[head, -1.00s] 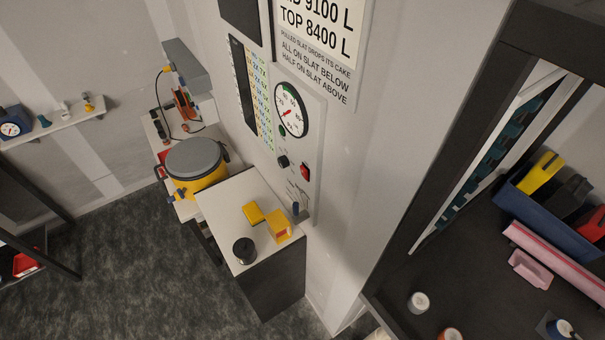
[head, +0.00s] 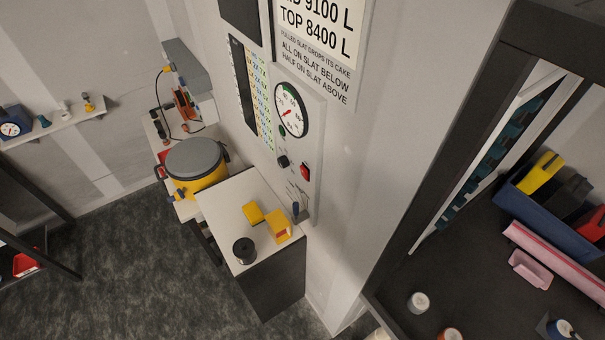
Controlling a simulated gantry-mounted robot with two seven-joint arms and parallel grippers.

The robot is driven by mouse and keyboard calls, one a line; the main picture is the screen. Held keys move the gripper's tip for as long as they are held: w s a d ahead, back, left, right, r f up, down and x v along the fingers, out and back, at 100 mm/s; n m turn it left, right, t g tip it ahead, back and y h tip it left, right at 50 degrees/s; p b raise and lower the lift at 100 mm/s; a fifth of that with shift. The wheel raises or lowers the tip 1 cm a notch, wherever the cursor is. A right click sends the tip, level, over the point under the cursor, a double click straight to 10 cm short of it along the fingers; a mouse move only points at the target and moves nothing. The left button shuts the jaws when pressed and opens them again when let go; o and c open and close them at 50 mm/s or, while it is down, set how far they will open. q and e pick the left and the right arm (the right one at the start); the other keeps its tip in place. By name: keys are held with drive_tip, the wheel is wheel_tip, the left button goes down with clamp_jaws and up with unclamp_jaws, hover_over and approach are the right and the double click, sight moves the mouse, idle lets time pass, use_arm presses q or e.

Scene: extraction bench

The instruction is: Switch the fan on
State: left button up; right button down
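A pale control panel (head: 313,130) is fixed to the wall in the middle of the head view. It carries a round dial gauge (head: 291,110) with a green arc and a red needle. Below the gauge are a small green button or lamp (head: 282,131), a black knob (head: 282,162) and a red switch (head: 306,172). Lettering beside the red switch is too small to read, and its on or off position cannot be told. Neither of my grippers is in view.
A white-topped cabinet (head: 229,205) below the panel holds yellow boxes (head: 279,227) and a black spool (head: 244,251). A yellow drum with a grey lid (head: 194,158) stands behind it. A dark-framed bench (head: 462,285) with a blue bin (head: 548,222) fills the right. Grey floor is clear at left.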

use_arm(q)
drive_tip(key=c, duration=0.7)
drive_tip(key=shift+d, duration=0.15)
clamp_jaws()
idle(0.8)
